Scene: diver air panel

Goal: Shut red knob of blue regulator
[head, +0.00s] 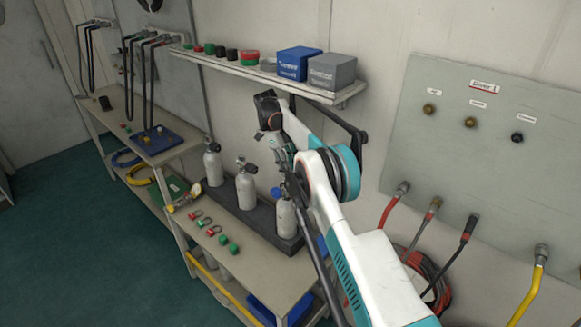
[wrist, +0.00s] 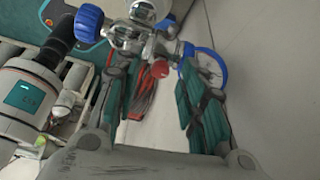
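In the wrist view, the small red knob (wrist: 160,69) sits on the underside of a metal regulator (wrist: 130,38), which has a blue handwheel (wrist: 88,22) and a blue ring (wrist: 207,66). My gripper (wrist: 161,66) is open, with its teal-padded fingers on either side of the red knob. Gaps show between the knob and both fingers. In the head view, a blue knob (head: 277,191) tops the right-hand grey cylinder (head: 284,219), beside my arm. The red knob and fingertips are not clear there, as my arm covers much of that area.
Two more cylinders (head: 246,188) stand to the left in a dark rack. A shelf (head: 349,93) with blue and grey boxes hangs above. A panel (head: 455,140) with hoses is at the right. Loose red and green fittings (head: 214,230) lie on the bench.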

